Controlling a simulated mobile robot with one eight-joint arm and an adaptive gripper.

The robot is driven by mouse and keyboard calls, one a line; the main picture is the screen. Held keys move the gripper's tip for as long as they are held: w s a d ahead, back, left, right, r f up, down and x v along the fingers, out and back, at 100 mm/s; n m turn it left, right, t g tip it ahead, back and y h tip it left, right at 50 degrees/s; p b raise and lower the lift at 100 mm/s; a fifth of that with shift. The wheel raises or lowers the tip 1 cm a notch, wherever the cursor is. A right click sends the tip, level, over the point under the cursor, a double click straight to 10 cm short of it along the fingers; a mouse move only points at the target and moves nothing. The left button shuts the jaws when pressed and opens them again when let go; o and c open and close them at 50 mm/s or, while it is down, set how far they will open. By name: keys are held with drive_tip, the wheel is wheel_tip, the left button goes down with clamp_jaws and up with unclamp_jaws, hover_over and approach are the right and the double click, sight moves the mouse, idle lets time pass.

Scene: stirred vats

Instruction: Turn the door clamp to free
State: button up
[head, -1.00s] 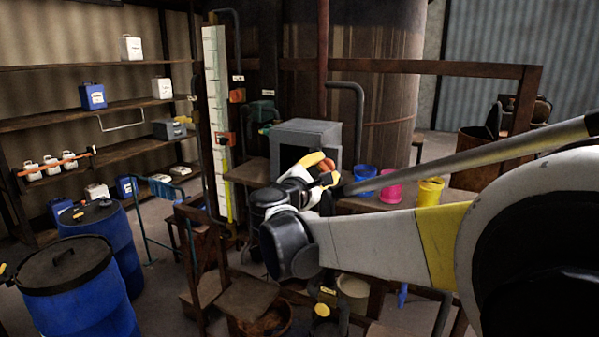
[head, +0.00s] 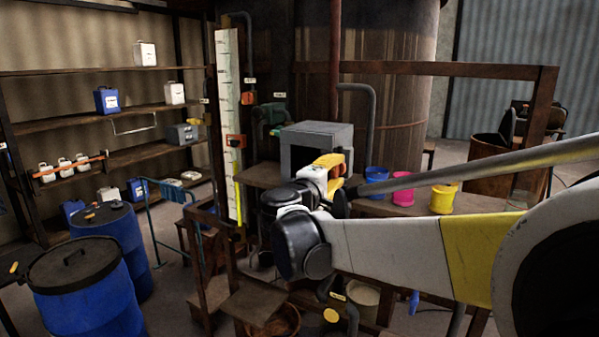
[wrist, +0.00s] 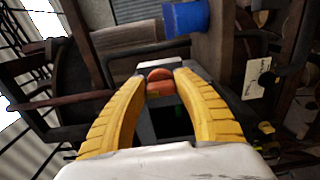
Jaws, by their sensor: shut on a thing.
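The door clamp (wrist: 160,80) shows in the wrist view as an orange-red knob between the tips of my yellow fingers. My gripper (wrist: 160,78) is shut on it, with a finger on each side. In the head view my gripper (head: 333,168) is at the right front of the grey box (head: 303,155). In the wrist view, a dark gap lies below the knob; I cannot tell how far the clamp is turned.
Blue (head: 376,176), pink (head: 403,182) and yellow (head: 442,200) buckets stand on the bench to the right. A wooden rail (head: 440,68) crosses behind. Blue drums (head: 90,300) stand at the left, and a wooden step (head: 253,305) is below my arm.

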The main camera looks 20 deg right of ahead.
idle(0.3)
drive_tip(key=o, duration=1.2)
drive_tip(key=shift+c, duration=0.2)
drive_tip(key=v, duration=1.2)
drive_tip(key=shift+d+f, duration=0.1)
